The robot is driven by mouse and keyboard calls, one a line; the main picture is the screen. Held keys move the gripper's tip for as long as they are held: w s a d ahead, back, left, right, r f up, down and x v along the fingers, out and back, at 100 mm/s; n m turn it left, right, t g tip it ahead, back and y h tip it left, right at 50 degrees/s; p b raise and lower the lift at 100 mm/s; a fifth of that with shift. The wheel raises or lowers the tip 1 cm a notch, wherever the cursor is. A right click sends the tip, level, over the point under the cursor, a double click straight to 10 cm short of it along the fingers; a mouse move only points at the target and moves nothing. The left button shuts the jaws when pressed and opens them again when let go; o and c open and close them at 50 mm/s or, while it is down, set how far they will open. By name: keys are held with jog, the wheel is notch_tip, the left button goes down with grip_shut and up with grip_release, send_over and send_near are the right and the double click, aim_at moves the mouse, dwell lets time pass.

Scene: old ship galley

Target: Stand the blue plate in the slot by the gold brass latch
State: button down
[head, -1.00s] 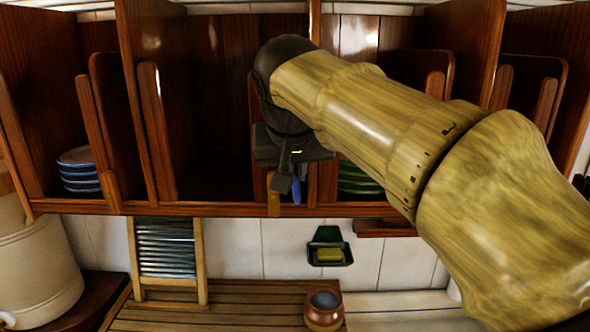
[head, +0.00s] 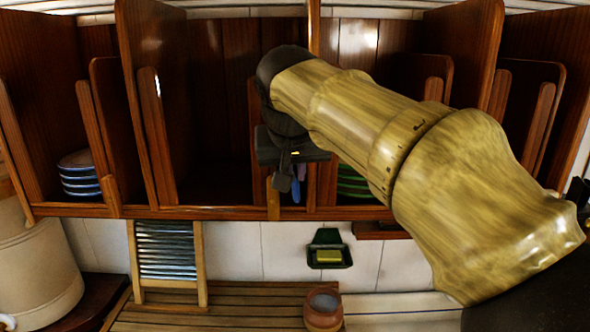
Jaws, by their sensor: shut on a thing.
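My gripper (head: 283,182) hangs in front of a narrow slot of the wooden plate rack, left of the middle divider. It is seen from behind, and its body covers much of that slot. It is shut on the blue plate (head: 296,188), of which only a narrow blue strip shows just beside and behind the fingers. The plate looks edge-on, inside or at the mouth of the slot; its depth and whether it touches the slot floor cannot be told. I cannot make out a gold brass latch.
A stack of blue-rimmed plates (head: 78,175) stands in the left bay. Green plates (head: 355,183) lie right of the gripper, partly behind my arm. Wooden dividers (head: 158,135) flank the bays. Below are a green soap holder (head: 328,249) and a brown pot (head: 323,310).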

jog(key=shift+w+d+r+p, duration=0.1)
jog(key=shift+w+p, duration=0.65)
jog(key=shift+w, duration=0.75)
jog(key=shift+w+d+p, duration=0.1)
jog(key=shift+w+p, duration=0.6)
jog(key=shift+w, duration=0.8)
jog(key=shift+w+f+b, duration=0.2)
jog(key=shift+f+b, duration=0.35)
jog(key=shift+f, duration=0.15)
jog(key=c, duration=1.5)
grip_release()
jog(key=shift+a, duration=0.1)
jog(key=shift+o, duration=0.2)
jog(key=shift+f, duration=0.15)
jog(key=shift+o, duration=1)
